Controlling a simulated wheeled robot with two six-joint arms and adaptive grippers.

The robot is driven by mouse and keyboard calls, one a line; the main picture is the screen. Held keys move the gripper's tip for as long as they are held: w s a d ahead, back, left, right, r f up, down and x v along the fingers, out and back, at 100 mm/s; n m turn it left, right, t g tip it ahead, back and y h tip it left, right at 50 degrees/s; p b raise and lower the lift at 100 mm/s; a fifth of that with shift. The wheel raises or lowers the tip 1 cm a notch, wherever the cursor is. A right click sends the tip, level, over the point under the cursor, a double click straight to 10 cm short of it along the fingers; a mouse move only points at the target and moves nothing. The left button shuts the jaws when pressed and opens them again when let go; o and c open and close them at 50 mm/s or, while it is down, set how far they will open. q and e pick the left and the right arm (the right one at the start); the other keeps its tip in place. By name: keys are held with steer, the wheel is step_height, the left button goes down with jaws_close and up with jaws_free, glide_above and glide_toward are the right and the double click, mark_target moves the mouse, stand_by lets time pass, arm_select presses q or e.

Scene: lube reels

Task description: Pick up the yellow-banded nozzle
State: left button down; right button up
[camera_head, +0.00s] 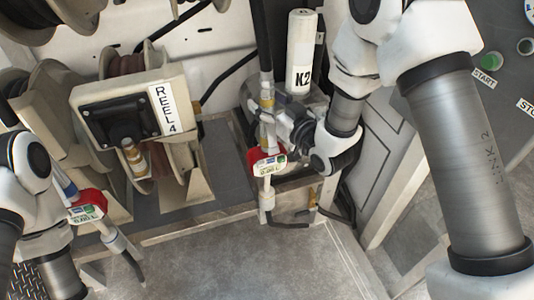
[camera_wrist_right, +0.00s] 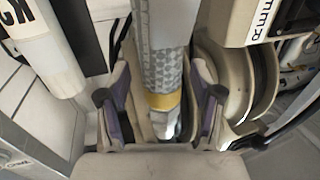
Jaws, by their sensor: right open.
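The yellow-banded nozzle (camera_head: 267,103) hangs upright below a dark hose, left of the white K2 cylinder. In the right wrist view its yellow band (camera_wrist_right: 163,101) and patterned grey shaft lie between my fingers. A red-and-white meter (camera_head: 268,163) hangs at its lower part in the head view. My right gripper (camera_head: 274,128) reaches in from the right beside the nozzle. In the wrist view the right gripper (camera_wrist_right: 163,112) is open, with one purple-padded finger on each side of the nozzle. Contact cannot be told. My left arm shows at the left edge; its fingers do not show.
The REEL 4 housing (camera_head: 130,103) stands left of the nozzle. The white K2 cylinder (camera_head: 300,50) is close behind my right gripper. Another red meter (camera_head: 88,206) hangs near my left arm. A grey shelf (camera_head: 215,150) lies below. Open floor (camera_head: 250,260) is in front.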

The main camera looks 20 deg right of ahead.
steer(key=shift+a, duration=0.15)
steer(key=c, duration=0.3)
jaws_close()
steer(key=shift+r, duration=0.1)
